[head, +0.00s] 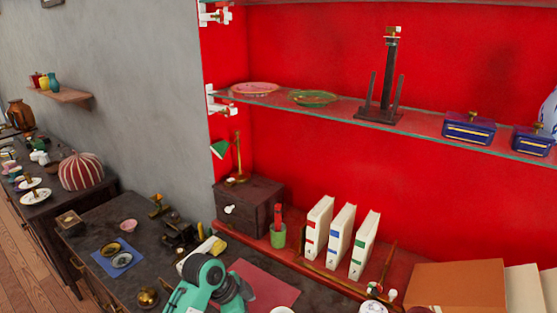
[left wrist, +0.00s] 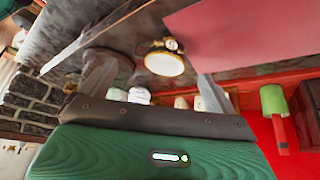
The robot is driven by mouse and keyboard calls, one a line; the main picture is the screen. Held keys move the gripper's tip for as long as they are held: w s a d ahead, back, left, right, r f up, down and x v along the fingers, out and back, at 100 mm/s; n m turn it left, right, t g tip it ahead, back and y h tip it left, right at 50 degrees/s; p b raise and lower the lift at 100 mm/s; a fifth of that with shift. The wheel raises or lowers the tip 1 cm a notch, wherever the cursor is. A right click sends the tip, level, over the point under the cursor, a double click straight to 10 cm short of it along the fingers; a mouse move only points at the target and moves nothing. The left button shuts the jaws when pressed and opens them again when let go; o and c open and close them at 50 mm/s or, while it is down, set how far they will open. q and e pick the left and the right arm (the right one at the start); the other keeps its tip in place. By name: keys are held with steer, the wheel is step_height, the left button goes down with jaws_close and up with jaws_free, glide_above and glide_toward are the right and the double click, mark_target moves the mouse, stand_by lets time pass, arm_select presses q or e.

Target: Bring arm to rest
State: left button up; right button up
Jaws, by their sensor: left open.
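My right gripper is in neither view.
White binders (head: 340,235) stand on the red ledge. A glass shelf (head: 340,118) spans above. A blue mat (head: 107,262) with small dishes lies left.

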arm_select(q)
steer(key=s+a+f+n+t+y, duration=0.1)
steer(key=s+a+f+n, duration=0.3)
steer(key=s, duration=0.3)
steer(key=s+a+f+n+t+y, duration=0.1)
steer(key=s+a+f+n, duration=0.25)
steer(key=s, duration=0.45)
steer(key=s+a+r+n+y, duration=0.25)
steer(key=s+a+n, duration=0.45)
steer(key=s, duration=0.5)
step_height(320, 180, down, 31)
steer(key=a+m+g, duration=0.1)
steer(key=m, duration=0.1)
steer(key=s+a+f, duration=0.1)
steer(key=s+f, duration=0.9)
steer(key=s+a+f+g+y, duration=0.1)
steer(key=s+a+f, duration=0.1)
steer(key=s+f, duration=0.8)
steer(key=shift+s+a, duration=0.15)
steer(key=shift+a, duration=0.15)
